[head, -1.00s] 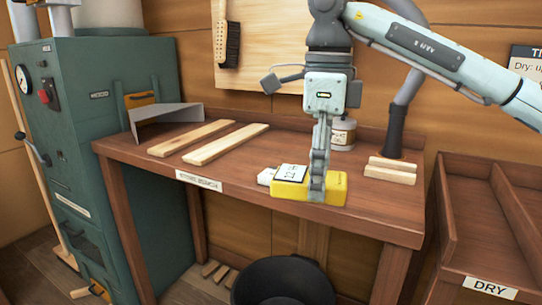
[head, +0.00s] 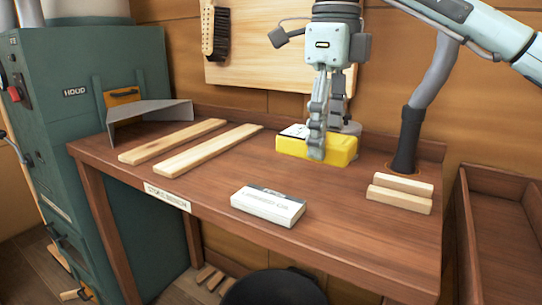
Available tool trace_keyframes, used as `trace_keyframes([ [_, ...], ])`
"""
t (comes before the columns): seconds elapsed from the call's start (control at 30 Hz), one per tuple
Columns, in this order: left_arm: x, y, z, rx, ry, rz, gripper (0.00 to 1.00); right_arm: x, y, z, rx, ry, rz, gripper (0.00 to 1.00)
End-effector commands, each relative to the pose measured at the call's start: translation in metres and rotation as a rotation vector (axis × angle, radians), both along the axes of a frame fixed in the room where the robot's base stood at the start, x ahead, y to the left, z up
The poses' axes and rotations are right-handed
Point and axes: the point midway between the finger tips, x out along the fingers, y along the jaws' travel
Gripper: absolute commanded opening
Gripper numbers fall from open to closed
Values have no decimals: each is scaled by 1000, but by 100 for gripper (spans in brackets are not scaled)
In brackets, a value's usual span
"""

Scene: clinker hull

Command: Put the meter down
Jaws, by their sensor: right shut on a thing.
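The yellow meter (head: 342,153) with a white face on top is in the head view, over the back middle of the wooden bench (head: 215,178). My right gripper (head: 317,150) points down and is shut on the meter, its fingers across the meter's near side. I cannot tell whether the meter's underside touches the bench top or hangs just above it. My left gripper is not in view.
A white box (head: 268,206) lies near the bench's front edge. Two wooden strips (head: 205,150) and a bent grey metal sheet (head: 150,112) lie left. Small wood blocks (head: 400,193) and a grey hose (head: 409,140) stand right. A tin is partly hidden behind the gripper.

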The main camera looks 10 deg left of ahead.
Motion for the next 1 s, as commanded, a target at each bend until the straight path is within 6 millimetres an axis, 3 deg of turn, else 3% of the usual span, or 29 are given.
trace_keyframes([
  [0.3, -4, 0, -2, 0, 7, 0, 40, -2, -5, -3, 1, 1, 1, 13],
  [0.43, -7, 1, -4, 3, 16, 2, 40, -13, -25, -17, 0, 1, 1, 13],
  [0.8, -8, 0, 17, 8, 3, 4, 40, -49, -93, -62, 1, -1, -2, 13],
  [1.0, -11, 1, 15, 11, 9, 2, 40, -55, -103, -71, 0, 0, 1, 13],
])
